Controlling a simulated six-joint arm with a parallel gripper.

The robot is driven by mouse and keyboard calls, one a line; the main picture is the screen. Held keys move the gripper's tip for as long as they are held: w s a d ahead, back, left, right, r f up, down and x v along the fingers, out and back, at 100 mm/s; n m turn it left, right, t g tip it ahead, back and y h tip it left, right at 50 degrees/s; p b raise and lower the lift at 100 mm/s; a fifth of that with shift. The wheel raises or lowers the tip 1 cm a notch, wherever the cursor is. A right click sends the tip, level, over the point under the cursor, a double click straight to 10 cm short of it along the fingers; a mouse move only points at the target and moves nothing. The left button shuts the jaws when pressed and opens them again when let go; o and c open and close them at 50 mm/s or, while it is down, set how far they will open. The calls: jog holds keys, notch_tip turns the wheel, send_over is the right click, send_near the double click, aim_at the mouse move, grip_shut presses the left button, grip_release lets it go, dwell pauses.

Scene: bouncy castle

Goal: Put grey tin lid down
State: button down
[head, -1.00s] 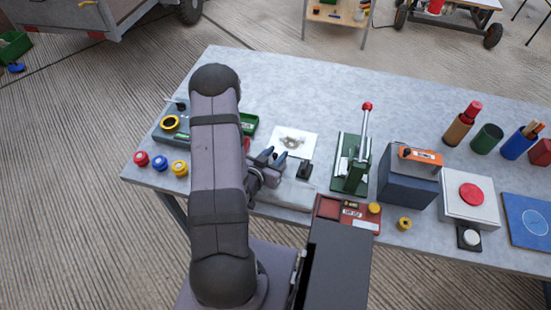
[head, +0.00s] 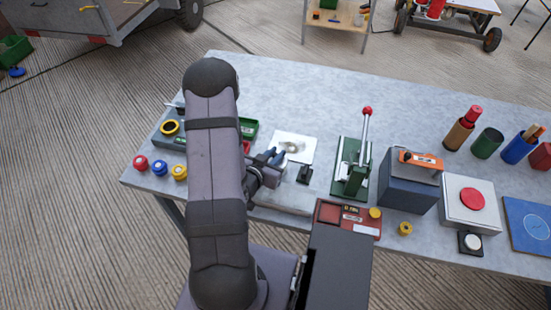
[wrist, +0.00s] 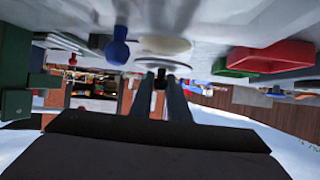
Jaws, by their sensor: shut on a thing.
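My gripper (head: 277,156) is in the middle of the grey table, beside a white sheet (head: 303,144). In the wrist view its two dark fingers (wrist: 160,80) are shut on the grey tin lid (wrist: 162,64), a thin, flat disc seen nearly edge-on at the fingertips. A pale round shape shows just beyond the lid in the wrist view. In the head view a grey round patch shows over the sheet by the fingers. I cannot tell whether the lid touches the surface.
A small black stand (head: 305,174) is close right of my gripper. A green lever press (head: 352,168) stands farther right, with a red tray (head: 347,217) in front. A green bin (head: 249,127) lies to the left. The table behind the sheet is clear.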

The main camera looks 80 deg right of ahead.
jog(key=shift+r, duration=3.55)
jog(key=shift+d, duration=0.1)
jog(key=w+d+r+n+t+b, duration=0.4)
jog(key=w+d+n+t+b, duration=0.25)
jog(key=w+d, duration=0.85)
jog(key=n+t+y+b, duration=0.5)
jog(key=n+t+b, duration=0.1)
jog(key=n+t, duration=0.1)
send_over(271, 118)
notch_tip(271, 118, down, 6)
jog(key=shift+d+f, duration=0.1)
jog(key=shift+f, duration=4.8)
jog(key=shift+f, duration=0.15)
jog(key=c, duration=1.7)
grip_release()
